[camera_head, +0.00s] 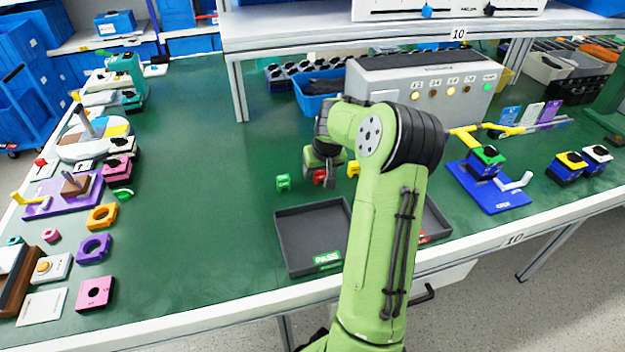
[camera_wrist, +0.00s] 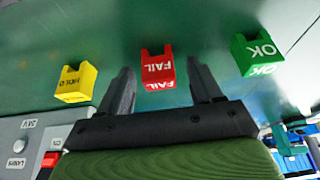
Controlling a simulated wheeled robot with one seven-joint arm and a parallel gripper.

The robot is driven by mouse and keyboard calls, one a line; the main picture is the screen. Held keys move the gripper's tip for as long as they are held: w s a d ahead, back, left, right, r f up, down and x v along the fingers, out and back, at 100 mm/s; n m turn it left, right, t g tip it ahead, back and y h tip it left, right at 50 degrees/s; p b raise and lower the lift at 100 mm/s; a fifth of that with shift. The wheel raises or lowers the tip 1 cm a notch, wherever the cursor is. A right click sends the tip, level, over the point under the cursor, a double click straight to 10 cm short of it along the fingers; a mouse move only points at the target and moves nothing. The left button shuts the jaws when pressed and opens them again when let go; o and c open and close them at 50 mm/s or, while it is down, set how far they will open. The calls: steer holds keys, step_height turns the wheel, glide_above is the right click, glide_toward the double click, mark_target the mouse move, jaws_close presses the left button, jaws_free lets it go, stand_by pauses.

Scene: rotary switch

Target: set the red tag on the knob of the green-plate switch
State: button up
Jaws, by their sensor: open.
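The red FAIL tag (camera_wrist: 158,70) lies on the green bench and appears between my gripper's two fingertips (camera_wrist: 161,72) in the wrist view. The gripper is open, with a gap on each side of the tag. In the head view the red tag (camera_head: 319,177) shows only partly, beside my gripper (camera_head: 324,172), whose fingers are hard to make out. The green-plate switch (camera_head: 486,161) sits on a blue fixture (camera_head: 505,198) at the right, with a black knob on top. No tag is visible on that knob.
A green OK tag (camera_wrist: 257,53) and a yellow HOLD tag (camera_wrist: 76,82) flank the red one. A dark PASS tray (camera_head: 300,262) lies in front; another tray is partly behind my arm. A grey control box (camera_head: 440,85) stands behind. Yellow-plate (camera_head: 568,165) and white-plate (camera_head: 597,157) switches stand right.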

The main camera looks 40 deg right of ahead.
steer(key=shift+w+f, duration=0.25)
steer(key=shift+f, duration=0.2)
steer(key=shift+s+r, duration=0.3)
steer(key=shift+c, duration=0.3)
steer(key=shift+w, duration=0.1)
steer(key=c, duration=1)
